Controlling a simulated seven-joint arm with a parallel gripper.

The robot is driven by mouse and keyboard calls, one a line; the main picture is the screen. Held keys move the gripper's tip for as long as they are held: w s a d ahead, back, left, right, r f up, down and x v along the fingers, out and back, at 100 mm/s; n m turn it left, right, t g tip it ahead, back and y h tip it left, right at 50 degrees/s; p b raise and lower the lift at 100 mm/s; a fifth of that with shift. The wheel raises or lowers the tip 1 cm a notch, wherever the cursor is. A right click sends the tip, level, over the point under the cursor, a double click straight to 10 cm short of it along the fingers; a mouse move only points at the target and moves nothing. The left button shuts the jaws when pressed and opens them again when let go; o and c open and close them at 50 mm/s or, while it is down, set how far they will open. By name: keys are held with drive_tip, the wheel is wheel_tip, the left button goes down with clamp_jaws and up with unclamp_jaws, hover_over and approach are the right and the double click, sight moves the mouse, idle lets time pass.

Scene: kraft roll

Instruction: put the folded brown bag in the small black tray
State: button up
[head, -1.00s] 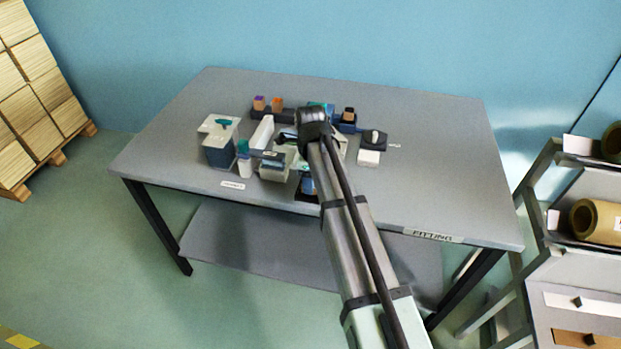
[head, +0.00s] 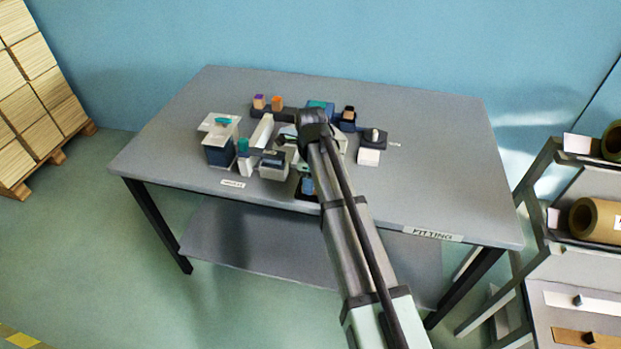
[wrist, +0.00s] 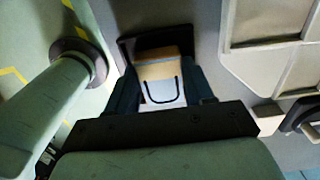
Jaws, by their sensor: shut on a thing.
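The folded bag (wrist: 158,72) shows in the wrist view as a brown panel over a pale one, with a dark curved handle line. My gripper (wrist: 162,88) is shut on it, with a dark finger on each side. The small black tray (wrist: 126,46) lies behind the bag, its dark rim showing around the bag's far end. I cannot tell whether the bag touches the tray floor. In the head view the tray (head: 302,197) shows at the table's front edge, partly covered by my arm. The bag cannot be made out there.
The grey table (head: 430,150) is clear on the right. A dark blue box (head: 220,152), a small bottle (head: 244,160) and a grey box (head: 273,168) stand left of my arm. A white block (head: 368,157) stands to its right. Several small items sit behind.

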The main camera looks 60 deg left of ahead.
drive_tip(key=shift+f, duration=0.2)
drive_tip(key=o, duration=1.1)
wheel_tip(320, 180, up, 14)
drive_tip(key=shift+f, duration=0.15)
